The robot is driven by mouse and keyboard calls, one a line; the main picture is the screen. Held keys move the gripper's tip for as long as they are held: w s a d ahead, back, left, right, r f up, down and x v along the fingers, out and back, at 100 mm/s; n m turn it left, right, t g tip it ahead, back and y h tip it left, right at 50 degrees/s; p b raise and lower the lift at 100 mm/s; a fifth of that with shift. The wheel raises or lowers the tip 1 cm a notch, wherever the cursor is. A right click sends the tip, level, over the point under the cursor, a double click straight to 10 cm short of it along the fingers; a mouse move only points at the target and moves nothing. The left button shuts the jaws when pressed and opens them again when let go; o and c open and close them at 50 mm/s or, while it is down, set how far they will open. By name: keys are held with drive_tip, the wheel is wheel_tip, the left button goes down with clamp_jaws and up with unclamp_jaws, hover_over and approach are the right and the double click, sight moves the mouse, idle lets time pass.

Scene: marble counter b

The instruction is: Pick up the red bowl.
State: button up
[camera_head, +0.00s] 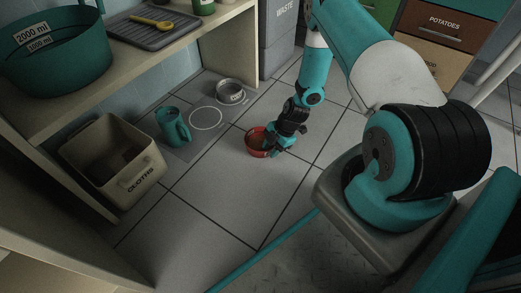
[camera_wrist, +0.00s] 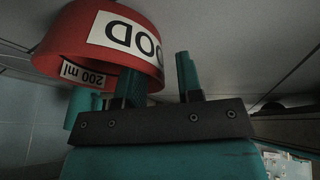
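The red bowl (camera_head: 257,142) stands on the tiled floor near the middle of the head view. In the wrist view the red bowl (camera_wrist: 120,40) fills the upper left, with a white label that appears upside down. My gripper (camera_head: 272,149) is low at the bowl's right side and hides part of it. In the wrist view my gripper (camera_wrist: 158,80) has its two teal fingers apart. The left finger overlaps the bowl's rim and the right finger is to the right of the bowl. I cannot tell whether the bowl's wall is between them or touched.
A grey mat (camera_head: 186,153) lies left of the bowl with a teal mug (camera_head: 172,127) and a metal bowl (camera_head: 229,92). A beige cloths bin (camera_head: 112,160) stands further left, by the shelf (camera_head: 160,60). A grey waste bin (camera_head: 281,40) stands behind. Floor in front is clear.

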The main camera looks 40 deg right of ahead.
drive_tip(key=shift+a+f, duration=0.1)
drive_tip(key=shift+f, duration=0.1)
clamp_jaws()
drive_tip(key=shift+r, duration=0.15)
